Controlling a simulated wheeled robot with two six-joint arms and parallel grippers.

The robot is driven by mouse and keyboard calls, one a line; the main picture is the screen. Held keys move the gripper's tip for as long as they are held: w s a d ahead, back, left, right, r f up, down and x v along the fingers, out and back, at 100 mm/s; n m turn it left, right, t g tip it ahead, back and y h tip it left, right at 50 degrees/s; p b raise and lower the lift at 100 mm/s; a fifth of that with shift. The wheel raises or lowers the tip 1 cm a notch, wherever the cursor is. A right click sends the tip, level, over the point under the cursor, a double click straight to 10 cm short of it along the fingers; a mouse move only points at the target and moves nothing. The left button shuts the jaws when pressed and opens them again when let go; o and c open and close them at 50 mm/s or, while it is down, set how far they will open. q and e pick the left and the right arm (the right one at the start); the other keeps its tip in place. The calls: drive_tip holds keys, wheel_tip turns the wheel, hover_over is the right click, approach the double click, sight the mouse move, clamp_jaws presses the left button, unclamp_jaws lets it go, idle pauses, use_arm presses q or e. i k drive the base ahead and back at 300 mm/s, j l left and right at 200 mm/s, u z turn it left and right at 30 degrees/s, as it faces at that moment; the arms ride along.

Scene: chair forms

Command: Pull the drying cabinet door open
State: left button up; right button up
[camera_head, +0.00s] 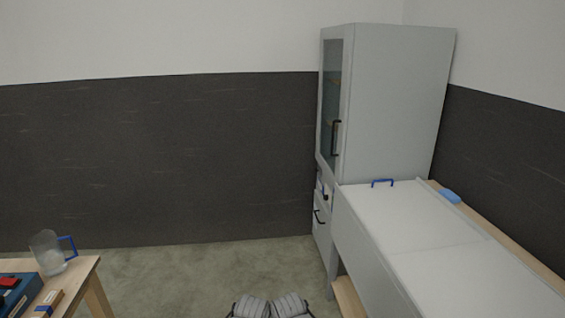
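The tall grey drying cabinet (395,100) stands in the back right corner, turned so that its broad side faces me. Its narrow glazed door (332,85) is on the left-hand face and shows at a steep angle. The door looks shut. A black upright bar handle (336,138) is on the door's lower half, near its right edge as I see it. Faint shelves show through the glass. Neither of my grippers can be made out, and nothing touches the door. Grey ribbed parts at the bottom centre seem to be mine.
Drawers (320,215) sit below the door. A wooden table (88,280) with a clear jug (48,253) stands front left. The floor (200,272) between is clear.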

sight(346, 32)
drive_tip(key=i, duration=3)
drive_tip(key=z, duration=0.5)
